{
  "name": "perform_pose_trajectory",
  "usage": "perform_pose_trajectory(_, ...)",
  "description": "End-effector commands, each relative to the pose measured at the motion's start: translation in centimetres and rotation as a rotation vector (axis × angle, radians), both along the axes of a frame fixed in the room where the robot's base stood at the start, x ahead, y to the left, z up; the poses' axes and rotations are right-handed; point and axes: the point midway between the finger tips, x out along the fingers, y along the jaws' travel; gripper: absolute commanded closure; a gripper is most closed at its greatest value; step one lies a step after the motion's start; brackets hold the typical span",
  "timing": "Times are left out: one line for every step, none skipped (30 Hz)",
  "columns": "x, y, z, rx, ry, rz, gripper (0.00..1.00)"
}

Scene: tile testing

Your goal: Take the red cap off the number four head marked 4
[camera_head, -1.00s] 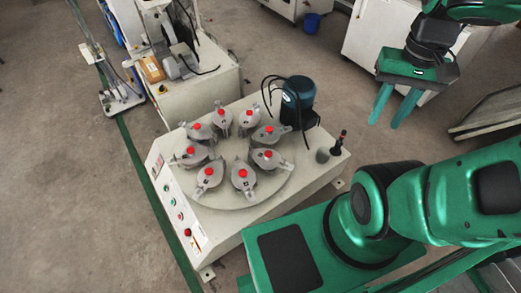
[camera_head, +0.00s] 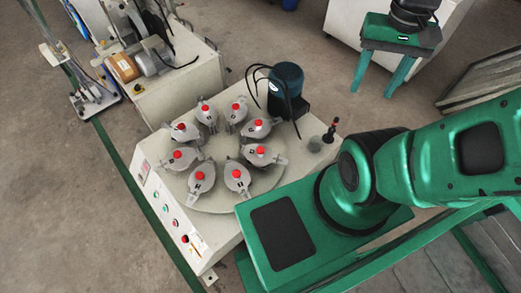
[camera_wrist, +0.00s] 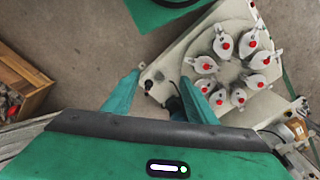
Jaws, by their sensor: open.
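A ring of several grey heads with red caps stands on a round plate (camera_head: 222,205) on top of a white machine (camera_head: 215,235). The red caps, such as the front one (camera_head: 236,174), all sit on their heads. The head numbers are too small to read, so I cannot tell which head is marked 4. The ring also shows at the upper right of the wrist view (camera_wrist: 232,72). My gripper (camera_head: 374,88) is open and empty, up and to the right of the machine in the head view. Its two green fingers also show in the wrist view (camera_wrist: 162,98).
A control panel (camera_head: 168,205) lines the machine's left side. Another machine (camera_head: 180,85) stands behind. A wooden crate (camera_wrist: 22,80) is at the wrist view's left.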

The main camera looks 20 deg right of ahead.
Motion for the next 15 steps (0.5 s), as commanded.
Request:
perform_pose_trajectory(1.0, -0.1, -0.5, -0.012, 0.014, -0.016, 0.48)
perform_pose_trajectory(1.7, -0.1, -0.8, -0.022, 0.018, -0.031, 0.48)
perform_pose_trajectory(2.6, -0.2, -1.3, -0.036, 0.023, -0.054, 0.48)
perform_pose_trajectory(3.4, -0.3, -1.7, -0.048, 0.026, -0.073, 0.48)
perform_pose_trajectory(4.2, -0.4, -2.2, -0.059, 0.029, -0.094, 0.48)
perform_pose_trajectory(5.3, -0.5, -2.9, -0.075, 0.032, -0.121, 0.48)
perform_pose_trajectory(6.2, -0.5, -3.4, -0.085, 0.032, -0.141, 0.48)
perform_pose_trajectory(7.0, -0.5, -4.0, -0.096, 0.032, -0.161, 0.48)
perform_pose_trajectory(8.1, -0.4, -4.8, -0.110, 0.031, -0.188, 0.48)
perform_pose_trajectory(8.9, -0.4, -5.4, -0.119, 0.031, -0.207, 0.48)
perform_pose_trajectory(9.8, -0.3, -6.1, -0.127, 0.029, -0.225, 0.48)
perform_pose_trajectory(10.8, -0.1, -7.0, -0.138, 0.026, -0.249, 0.48)
perform_pose_trajectory(11.6, 0.0, -7.8, -0.145, 0.025, -0.267, 0.48)
perform_pose_trajectory(12.4, 0.2, -8.5, -0.150, 0.022, -0.285, 0.48)
perform_pose_trajectory(13.4, 0.5, -9.6, -0.158, 0.017, -0.309, 0.48)
